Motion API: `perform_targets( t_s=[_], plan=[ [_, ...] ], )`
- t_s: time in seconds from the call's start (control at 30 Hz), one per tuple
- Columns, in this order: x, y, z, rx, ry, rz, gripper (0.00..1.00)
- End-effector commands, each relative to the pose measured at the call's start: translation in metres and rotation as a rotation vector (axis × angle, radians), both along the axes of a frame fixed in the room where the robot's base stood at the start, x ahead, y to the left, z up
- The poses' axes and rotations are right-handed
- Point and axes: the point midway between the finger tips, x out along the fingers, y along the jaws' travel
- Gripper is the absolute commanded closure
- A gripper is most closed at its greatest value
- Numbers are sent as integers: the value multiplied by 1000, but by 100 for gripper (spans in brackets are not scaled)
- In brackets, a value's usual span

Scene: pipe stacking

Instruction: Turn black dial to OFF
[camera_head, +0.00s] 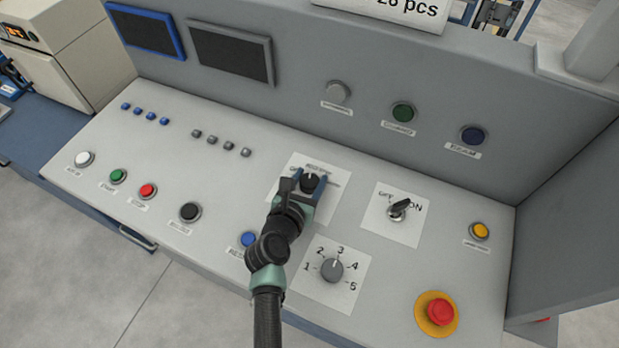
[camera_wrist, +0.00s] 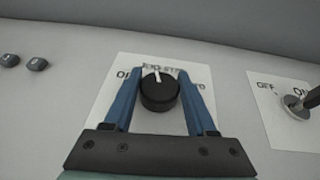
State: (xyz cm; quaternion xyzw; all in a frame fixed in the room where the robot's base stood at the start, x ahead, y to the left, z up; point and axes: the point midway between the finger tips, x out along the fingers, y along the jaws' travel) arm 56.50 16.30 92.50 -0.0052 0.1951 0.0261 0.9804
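The black dial (camera_head: 311,182) sits on a white label plate (camera_head: 335,203) in the middle of the sloped panel. In the wrist view the black dial (camera_wrist: 160,92) stands between the two blue fingers of my gripper (camera_wrist: 160,88), with its white pointer mark aimed up and slightly left. Lettering beginning with "O" shows left of the dial, and text above it is blurred. My gripper (camera_head: 307,186) is at the dial in the head view. A small gap seems to show on each side, so the fingers look open around the dial; contact cannot be made out.
A grey numbered knob (camera_head: 332,269) lies below, near my arm. A red emergency button (camera_head: 440,311) is at lower right. Small grey buttons (camera_head: 229,145) are at left, and a vertical panel (camera_head: 300,90) rises behind.

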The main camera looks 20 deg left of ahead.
Motion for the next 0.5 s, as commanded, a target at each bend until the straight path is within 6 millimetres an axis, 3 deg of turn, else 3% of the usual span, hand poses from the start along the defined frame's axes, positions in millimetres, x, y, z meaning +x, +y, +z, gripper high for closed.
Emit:
perform_targets(
  t_s=[0.03,0.2,0.5],
  plan=[
    [0,0,0,0,0,0,73],
    [0,0,0,0,0,0,99],
    [1,-1,3,-3,3,34,99]
  ],
)
